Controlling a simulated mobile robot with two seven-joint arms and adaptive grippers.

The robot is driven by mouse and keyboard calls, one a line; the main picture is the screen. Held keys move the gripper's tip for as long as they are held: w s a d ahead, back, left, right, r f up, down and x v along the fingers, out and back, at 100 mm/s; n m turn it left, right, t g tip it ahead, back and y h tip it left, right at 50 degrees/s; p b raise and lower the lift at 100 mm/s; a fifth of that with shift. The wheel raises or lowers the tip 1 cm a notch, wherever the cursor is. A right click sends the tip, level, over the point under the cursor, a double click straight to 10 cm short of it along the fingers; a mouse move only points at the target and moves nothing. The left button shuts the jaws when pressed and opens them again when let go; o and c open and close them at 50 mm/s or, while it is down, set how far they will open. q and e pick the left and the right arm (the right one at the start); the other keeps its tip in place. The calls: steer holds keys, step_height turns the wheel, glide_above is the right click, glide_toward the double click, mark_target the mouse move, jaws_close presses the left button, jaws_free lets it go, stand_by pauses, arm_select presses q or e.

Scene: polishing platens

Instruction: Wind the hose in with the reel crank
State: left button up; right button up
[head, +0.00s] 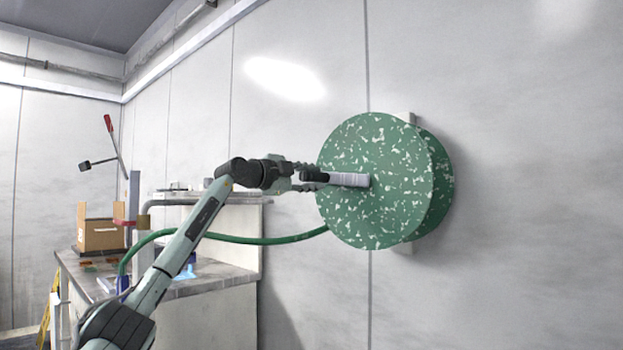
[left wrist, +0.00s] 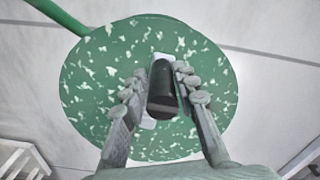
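The hose reel (head: 375,200) is a green drum with pale flecks, mounted on the wall; its face fills the middle of the left wrist view (left wrist: 95,80). The crank has a pale grey part (head: 350,180) at the reel's face and a dark handle (left wrist: 163,88) sticking out towards me. My left gripper (head: 312,178) is at the handle, with one finger on each side of it (left wrist: 160,78). The fingers look apart, with a narrow gap beside the handle. The green hose (head: 260,240) runs from the reel's lower left over to the bench. My right gripper is not in view.
A workbench (head: 215,280) stands at the left along the wall, with a cardboard box (head: 100,235) and a lever tool with a red grip (head: 109,124). The wall right of the reel is bare and clear.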

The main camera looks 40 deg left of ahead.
arm_select(q)
steer(key=shift+o, duration=1.2)
steer(key=shift+r, duration=0.1)
steer(key=shift+s, duration=0.1)
steer(key=s, duration=0.3)
steer(key=s+a, duration=0.1)
steer(key=s, duration=0.6)
steer(key=shift+s+a, duration=0.1)
steer(key=shift+a, duration=0.15)
steer(key=shift+s, duration=0.75)
